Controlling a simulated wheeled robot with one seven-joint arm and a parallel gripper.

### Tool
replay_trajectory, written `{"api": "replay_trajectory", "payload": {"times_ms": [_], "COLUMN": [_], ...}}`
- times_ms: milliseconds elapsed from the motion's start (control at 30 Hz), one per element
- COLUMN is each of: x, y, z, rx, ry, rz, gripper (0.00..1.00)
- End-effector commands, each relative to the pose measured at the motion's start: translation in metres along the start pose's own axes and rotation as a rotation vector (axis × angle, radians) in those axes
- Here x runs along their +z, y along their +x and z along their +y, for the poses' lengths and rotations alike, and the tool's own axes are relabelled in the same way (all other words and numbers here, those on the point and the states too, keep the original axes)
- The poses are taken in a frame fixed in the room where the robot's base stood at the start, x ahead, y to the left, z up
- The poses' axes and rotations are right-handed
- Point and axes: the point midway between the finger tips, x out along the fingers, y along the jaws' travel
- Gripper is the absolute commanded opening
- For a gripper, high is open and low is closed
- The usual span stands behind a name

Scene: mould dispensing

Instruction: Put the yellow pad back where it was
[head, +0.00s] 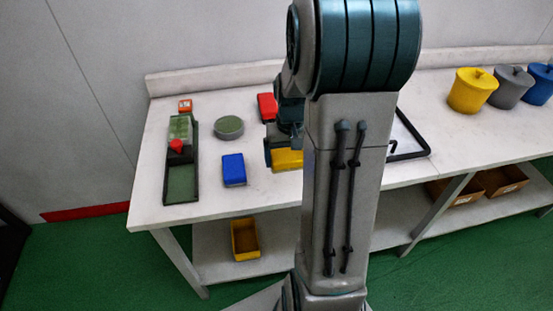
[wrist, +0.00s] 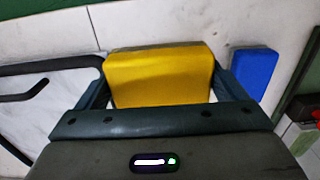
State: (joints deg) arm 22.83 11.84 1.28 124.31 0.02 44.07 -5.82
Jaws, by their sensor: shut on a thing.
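The yellow pad (wrist: 160,78) is a flat rectangular block between the two fingers of my gripper (wrist: 165,95) in the wrist view. My gripper is shut on it, with one finger along each side. In the head view the yellow pad (head: 287,159) shows just left of my arm, over the front part of the table, partly hidden by my gripper and arm. I cannot tell whether it touches the tabletop.
A blue pad (head: 233,169) lies left of the yellow pad, and a red pad (head: 267,106) lies behind. A black frame (head: 410,153) lies right of my arm. Lidded pots, including a yellow one (head: 471,91), stand far right.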

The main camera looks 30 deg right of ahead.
Motion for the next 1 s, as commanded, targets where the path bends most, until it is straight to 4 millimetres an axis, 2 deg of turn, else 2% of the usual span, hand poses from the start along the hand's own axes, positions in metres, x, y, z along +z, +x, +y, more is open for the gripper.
{"api": "replay_trajectory", "payload": {"times_ms": [200,400,567,833,1000], "x": [-0.034,-0.055,-0.06,-0.06,-0.06], "y": [0.021,0.034,0.041,0.074,0.078], "z": [-0.011,-0.017,-0.018,-0.018,-0.018], "rx": [-0.001,0.0,0.0,0.0,0.0], "ry": [0.002,0.004,0.005,0.004,0.004], "rz": [-0.003,0.0,-0.001,-0.001,0.002], "gripper": [0.69,0.69,0.69,0.69,0.69]}}
